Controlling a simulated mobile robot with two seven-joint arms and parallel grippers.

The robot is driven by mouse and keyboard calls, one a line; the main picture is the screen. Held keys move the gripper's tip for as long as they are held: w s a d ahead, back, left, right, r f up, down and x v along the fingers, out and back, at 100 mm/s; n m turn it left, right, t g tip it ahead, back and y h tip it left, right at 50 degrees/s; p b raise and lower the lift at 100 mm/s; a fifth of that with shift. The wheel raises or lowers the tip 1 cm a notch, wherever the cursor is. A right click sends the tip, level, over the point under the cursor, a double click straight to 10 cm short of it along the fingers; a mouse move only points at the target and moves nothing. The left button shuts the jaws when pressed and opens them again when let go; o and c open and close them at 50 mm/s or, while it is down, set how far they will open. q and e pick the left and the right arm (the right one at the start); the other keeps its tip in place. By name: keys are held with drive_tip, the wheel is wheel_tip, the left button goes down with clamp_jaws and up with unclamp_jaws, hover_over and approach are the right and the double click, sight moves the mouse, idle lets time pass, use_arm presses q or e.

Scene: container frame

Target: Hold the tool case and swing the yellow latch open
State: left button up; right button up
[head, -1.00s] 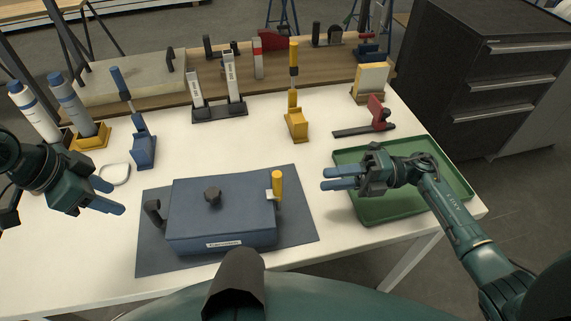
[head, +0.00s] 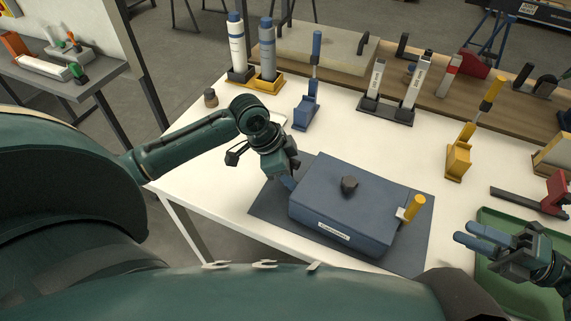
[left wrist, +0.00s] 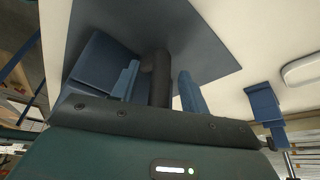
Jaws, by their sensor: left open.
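The blue tool case (head: 335,205) lies on a dark mat (head: 268,200), with a dark knob on its lid. The yellow latch (head: 414,207) stands upright at the case's right end, beside a small pale bracket. My left gripper (head: 288,181) is at the case's left end, where the arm hides the handle in the head view. In the left wrist view the dark handle (left wrist: 160,76) stands between the two blue fingers of the open left gripper (left wrist: 158,72). My right gripper (head: 465,232) is open and empty, right of the latch, fingers pointing left.
A green tray (head: 489,217) lies under and beside my right gripper.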

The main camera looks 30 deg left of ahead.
use_arm(q)
clamp_jaws()
idle(0.5)
